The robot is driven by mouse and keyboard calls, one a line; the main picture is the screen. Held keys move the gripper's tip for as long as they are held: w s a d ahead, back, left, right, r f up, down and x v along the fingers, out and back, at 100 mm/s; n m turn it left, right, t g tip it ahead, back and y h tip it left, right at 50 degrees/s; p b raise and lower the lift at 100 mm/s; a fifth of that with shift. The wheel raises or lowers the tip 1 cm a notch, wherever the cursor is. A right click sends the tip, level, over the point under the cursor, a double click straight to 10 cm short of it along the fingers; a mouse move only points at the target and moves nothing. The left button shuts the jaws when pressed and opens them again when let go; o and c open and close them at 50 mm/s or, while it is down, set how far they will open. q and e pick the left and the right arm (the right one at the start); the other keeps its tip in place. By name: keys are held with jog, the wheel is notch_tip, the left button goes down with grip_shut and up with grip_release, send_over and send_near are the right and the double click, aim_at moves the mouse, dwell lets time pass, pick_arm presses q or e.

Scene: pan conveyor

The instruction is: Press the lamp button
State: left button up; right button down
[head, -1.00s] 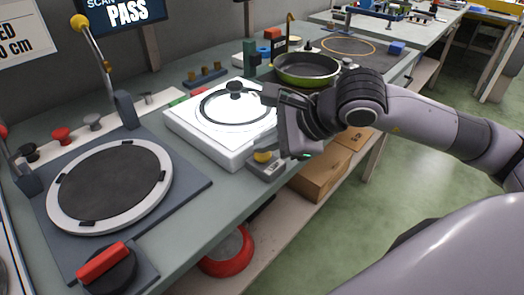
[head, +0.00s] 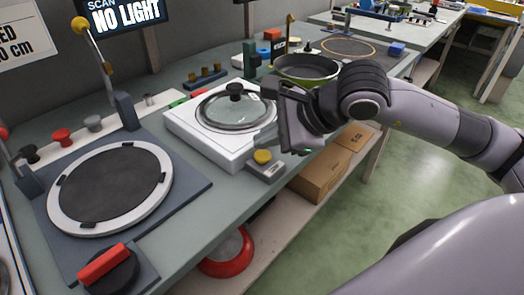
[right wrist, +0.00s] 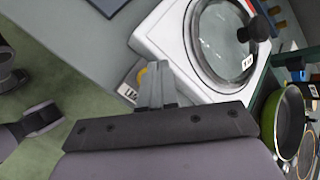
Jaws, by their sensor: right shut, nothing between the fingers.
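The lamp button is a yellow dome (head: 262,157) on a small grey box at the table's front edge. It also shows, partly hidden behind the fingers, in the right wrist view (right wrist: 142,76). The white lamp box (head: 207,147) stands just behind it, with a glass lid (head: 235,108) with a dark knob on top; its panel is unlit. My right gripper (head: 268,138) is shut and empty. Its fingertips are close to the button, above and slightly beyond it, and look apart from it. My left gripper is not in view.
A screen (head: 125,15) at the back reads "NO LIGHT". A green pan (head: 307,68) stands right of the lamp box, behind my right arm. A round plate (head: 110,187) and a red-handled knob (head: 104,262) are at the left. Cardboard boxes (head: 325,172) sit on the shelf below.

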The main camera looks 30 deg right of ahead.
aim_at(267, 157)
notch_tip(267, 157, up, 6)
jog(key=p, duration=0.2)
jog(key=shift+f+p, duration=0.2)
jog(key=shift+p, duration=0.15)
dwell(0.3)
